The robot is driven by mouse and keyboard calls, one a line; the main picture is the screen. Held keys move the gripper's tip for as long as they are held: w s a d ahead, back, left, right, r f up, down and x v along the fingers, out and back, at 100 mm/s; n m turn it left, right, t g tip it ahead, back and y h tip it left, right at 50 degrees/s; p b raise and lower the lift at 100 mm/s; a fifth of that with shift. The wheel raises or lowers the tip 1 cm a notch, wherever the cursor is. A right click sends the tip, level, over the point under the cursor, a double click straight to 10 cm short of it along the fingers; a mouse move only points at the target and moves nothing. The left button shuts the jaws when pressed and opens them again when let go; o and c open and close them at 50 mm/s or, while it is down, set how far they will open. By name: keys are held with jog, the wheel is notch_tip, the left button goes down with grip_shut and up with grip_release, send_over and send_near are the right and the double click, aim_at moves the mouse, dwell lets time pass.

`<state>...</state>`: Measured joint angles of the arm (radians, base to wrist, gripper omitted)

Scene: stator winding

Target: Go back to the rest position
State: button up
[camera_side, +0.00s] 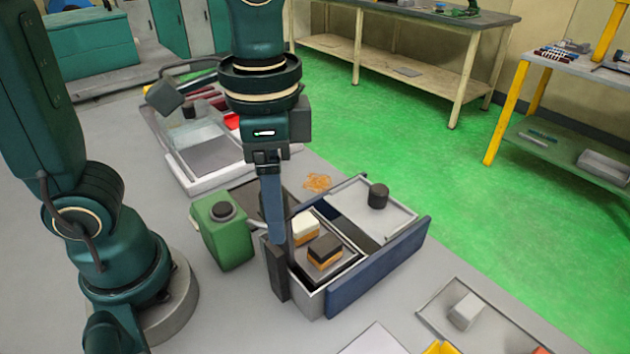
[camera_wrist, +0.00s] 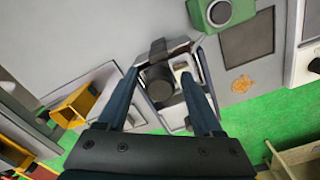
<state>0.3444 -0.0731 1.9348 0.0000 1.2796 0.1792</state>
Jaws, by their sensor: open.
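My gripper (camera_side: 275,238) points straight down at the near left part of an open grey box with a dark blue front (camera_side: 380,265). In the wrist view my gripper (camera_wrist: 160,74) has its two long fingers spread apart, with nothing visibly held between them. Inside the box, a white-topped block (camera_side: 304,226) and a black-topped block (camera_side: 325,250) sit side by side, each with an orange-brown lower part.
A green unit with a black knob (camera_side: 225,240) stands left of the box. A black cylindrical knob (camera_side: 378,196) sits on the box's clear lid. A low tray (camera_side: 490,310) with a light block lies at the lower right. Another lidded case (camera_side: 205,160) stands behind my gripper.

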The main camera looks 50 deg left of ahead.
jog(key=shift+f, duration=0.2)
jog(key=shift+r, duration=3.65)
notch_tip(320, 180, down, 11)
jog(key=shift+r, duration=0.15)
jog(key=r, duration=1)
jog(key=shift+a, duration=0.35)
jog(key=s+a+f+n+t, duration=0.2)
jog(key=a+f+n+t, duration=0.2)
jog(key=a, duration=0.1)
jog(key=shift+s+a+n, duration=0.15)
jog(key=shift+s+n, duration=0.05)
jog(key=shift+n, duration=0.2)
